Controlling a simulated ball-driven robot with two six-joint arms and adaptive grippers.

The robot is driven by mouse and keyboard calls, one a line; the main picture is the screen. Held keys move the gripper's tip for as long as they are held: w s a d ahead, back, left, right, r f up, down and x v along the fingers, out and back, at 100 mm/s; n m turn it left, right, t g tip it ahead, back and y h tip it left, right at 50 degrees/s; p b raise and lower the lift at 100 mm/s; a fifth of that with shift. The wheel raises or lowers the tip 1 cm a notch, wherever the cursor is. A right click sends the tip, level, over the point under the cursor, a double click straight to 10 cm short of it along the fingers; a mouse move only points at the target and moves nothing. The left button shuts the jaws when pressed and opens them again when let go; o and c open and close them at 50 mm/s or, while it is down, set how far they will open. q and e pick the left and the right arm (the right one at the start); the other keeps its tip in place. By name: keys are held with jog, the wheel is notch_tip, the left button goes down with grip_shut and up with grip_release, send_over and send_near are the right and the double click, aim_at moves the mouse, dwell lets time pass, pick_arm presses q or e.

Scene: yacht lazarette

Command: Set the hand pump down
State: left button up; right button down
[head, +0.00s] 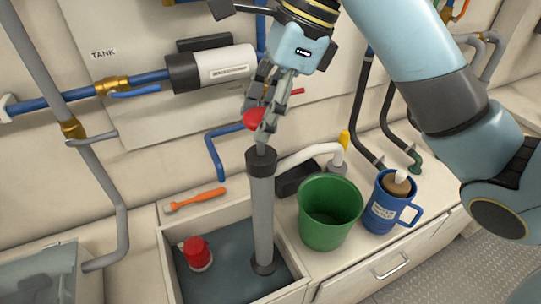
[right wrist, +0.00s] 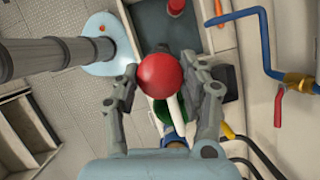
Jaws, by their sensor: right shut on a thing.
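The hand pump (head: 262,210) is a grey upright tube with a dark collar at its top and a dark foot. A red ball knob (head: 256,118) sits above the collar. It stands with its foot inside the sunken basin (head: 170,270); whether the foot rests on the bottom I cannot tell. My right gripper (head: 266,110) is shut on the red knob from above. In the right wrist view the knob (right wrist: 160,83) sits between the two fingers (right wrist: 163,95) and hides most of the pump. My left gripper is not in view.
A red-capped item (head: 197,253) lies in the basin, left of the pump. An orange-handled tool (head: 195,199) lies behind the basin. A green bucket (head: 330,215) and a blue mug (head: 385,212) stand to the right.

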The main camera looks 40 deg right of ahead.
aim_at(265, 153)
notch_tip(265, 153, down, 4)
jog(key=shift+r+b, duration=0.1)
jog(key=shift+b, duration=0.45)
jog(key=shift+f, duration=0.65)
notch_tip(265, 153, down, 3)
jog(key=shift+r, duration=0.1)
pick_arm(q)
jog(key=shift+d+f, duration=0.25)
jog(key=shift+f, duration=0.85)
pick_arm(e)
jog(key=c, duration=0.7)
grip_release()
